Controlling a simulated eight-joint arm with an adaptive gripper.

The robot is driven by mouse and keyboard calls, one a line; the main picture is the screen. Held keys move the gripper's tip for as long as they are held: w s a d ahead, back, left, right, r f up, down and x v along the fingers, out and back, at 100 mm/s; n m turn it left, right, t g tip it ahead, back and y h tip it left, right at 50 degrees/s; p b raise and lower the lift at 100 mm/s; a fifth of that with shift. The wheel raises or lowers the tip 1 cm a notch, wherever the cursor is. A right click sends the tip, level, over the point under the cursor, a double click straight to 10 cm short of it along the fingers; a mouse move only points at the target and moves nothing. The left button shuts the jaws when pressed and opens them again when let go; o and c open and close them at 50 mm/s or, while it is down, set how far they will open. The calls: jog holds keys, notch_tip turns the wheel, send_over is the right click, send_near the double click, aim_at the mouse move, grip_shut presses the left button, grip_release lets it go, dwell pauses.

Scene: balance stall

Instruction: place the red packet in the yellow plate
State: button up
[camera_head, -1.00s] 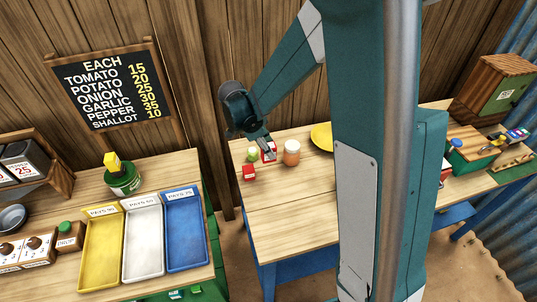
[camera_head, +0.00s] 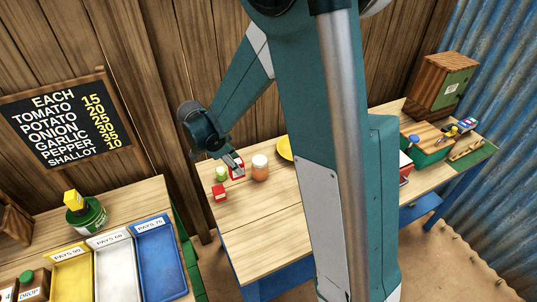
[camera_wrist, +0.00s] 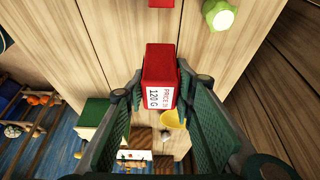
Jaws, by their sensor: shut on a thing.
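The red packet (camera_wrist: 159,80) has a white label reading "120 G" and stands between my fingertips in the wrist view. My gripper (camera_wrist: 162,92) is shut on it. In the head view my gripper (camera_head: 233,163) is over the back left of the middle table, with the red packet (camera_head: 238,172) at its tips. I cannot tell whether the packet is clear of the table. The yellow plate (camera_head: 285,147) lies to the right on the same table, partly hidden by my arm. A piece of it also shows in the wrist view (camera_wrist: 173,120).
A smaller red item (camera_head: 219,193), a green item (camera_head: 221,174) and an orange jar with a white lid (camera_head: 260,168) stand close around my gripper. The table's front is bare. Boxes (camera_head: 428,141) stand at the right; trays (camera_head: 112,270) lie on the left table.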

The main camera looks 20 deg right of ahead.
jog(key=shift+w+d+r, duration=0.1)
jog(key=shift+d+r, duration=0.1)
jog(key=shift+r, duration=1.25)
jog(key=shift+w+d+r, duration=0.1)
jog(key=shift+d+r, duration=0.05)
jog(key=shift+r, duration=1.25)
jog(key=w+d+b, duration=0.1)
jog(key=w+d, duration=0.2)
jog(key=d, duration=0.8)
jog(key=w+d+b, duration=0.1)
jog(key=w+d, duration=0.2)
jog(key=d, duration=0.8)
jog(key=w+d+b, duration=0.2)
jog(key=w+d, duration=0.2)
jog(key=d, duration=0.7)
jog(key=shift+s+a+f+p, duration=0.1)
jog(key=shift+f+p, duration=0.05)
jog(key=shift+f, duration=1.15)
jog(key=shift+s+f+p, duration=0.1)
jog(key=shift+f+p, duration=0.05)
jog(key=shift+f, duration=1.1)
jog(key=shift+f, duration=0.1)
jog(key=shift+f, duration=3)
jog(key=shift+f+b, duration=0.4)
jog(key=shift+f, duration=1.5)
